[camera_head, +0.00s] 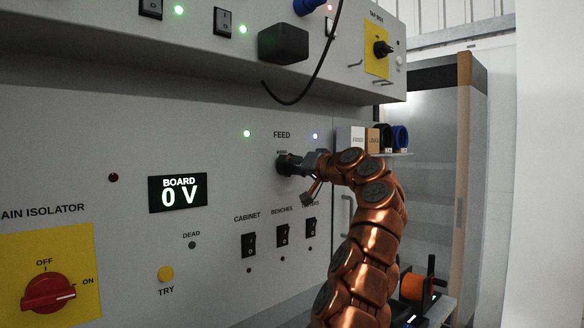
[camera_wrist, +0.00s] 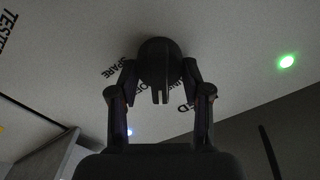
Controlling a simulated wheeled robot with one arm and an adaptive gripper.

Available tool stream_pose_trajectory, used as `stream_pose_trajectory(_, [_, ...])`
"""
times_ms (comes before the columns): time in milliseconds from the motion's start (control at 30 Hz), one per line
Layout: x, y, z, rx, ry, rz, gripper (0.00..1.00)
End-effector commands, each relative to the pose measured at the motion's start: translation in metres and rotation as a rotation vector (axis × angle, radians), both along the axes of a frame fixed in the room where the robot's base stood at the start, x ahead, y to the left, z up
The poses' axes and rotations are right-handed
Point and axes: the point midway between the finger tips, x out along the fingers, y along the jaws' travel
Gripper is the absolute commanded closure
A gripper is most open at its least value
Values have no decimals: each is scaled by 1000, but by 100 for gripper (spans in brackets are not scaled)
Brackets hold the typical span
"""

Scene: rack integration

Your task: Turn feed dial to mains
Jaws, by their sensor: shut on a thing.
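The feed dial (camera_head: 281,163) is a dark round knob under the FEED label on the grey panel. My gripper (camera_head: 293,165) reaches it from the right and hides much of it. In the wrist view the dial (camera_wrist: 158,58) sits between the two dark fingers of my gripper (camera_wrist: 160,78), which are shut on its sides. A green lamp (camera_head: 247,133) and a bluish-white lamp (camera_head: 315,136) flank the FEED label. The board display (camera_head: 178,193) reads 0 V.
Below are black cabinet (camera_head: 248,246) and benches (camera_head: 282,236) switches, a yellow TRY button (camera_head: 165,273) and a red main isolator knob (camera_head: 48,292). A black cable (camera_head: 310,80) hangs above the dial. A small shelf (camera_head: 396,154) with boxes stands right of my gripper.

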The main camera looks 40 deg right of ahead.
Motion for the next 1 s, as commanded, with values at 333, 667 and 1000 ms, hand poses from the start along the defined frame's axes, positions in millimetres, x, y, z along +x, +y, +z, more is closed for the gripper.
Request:
stream_pose_trajectory(333, [1, 2, -1, -312, 10, 1, 87])
stream_pose_trajectory(667, [2, 3, -1, -519, 16, 3, 87])
stream_pose_trajectory(1000, [2, 5, 0, -602, 16, 4, 87])
